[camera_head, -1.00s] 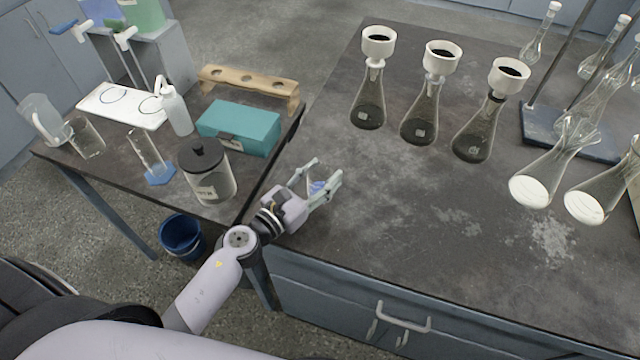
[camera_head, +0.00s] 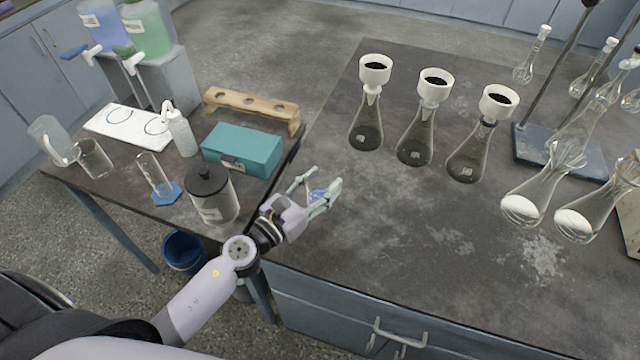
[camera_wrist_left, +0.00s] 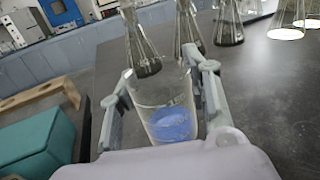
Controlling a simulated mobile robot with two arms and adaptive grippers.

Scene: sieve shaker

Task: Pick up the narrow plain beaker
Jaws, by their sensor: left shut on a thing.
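A clear, plain glass beaker (camera_wrist_left: 165,105) with blue material in its lower part stands between the fingers of my left gripper (camera_wrist_left: 160,95) in the left wrist view. The fingers are shut on its sides. In the head view my left gripper (camera_head: 318,194) is over the near left corner of the dark bench, and only a small blue patch of the held beaker (camera_head: 316,195) shows between the fingers. I cannot tell whether the beaker's base touches the bench. Another clear beaker (camera_head: 94,160) stands on the left table. My right gripper is not in view.
Three dark-filled flasks with white funnels (camera_head: 419,135) stand behind the gripper on the bench. Flasks with white powder (camera_head: 521,208) are at right. The left table holds a lidded jar (camera_head: 212,200), teal box (camera_head: 243,150) and wooden rack (camera_head: 250,108). The bench's middle is clear.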

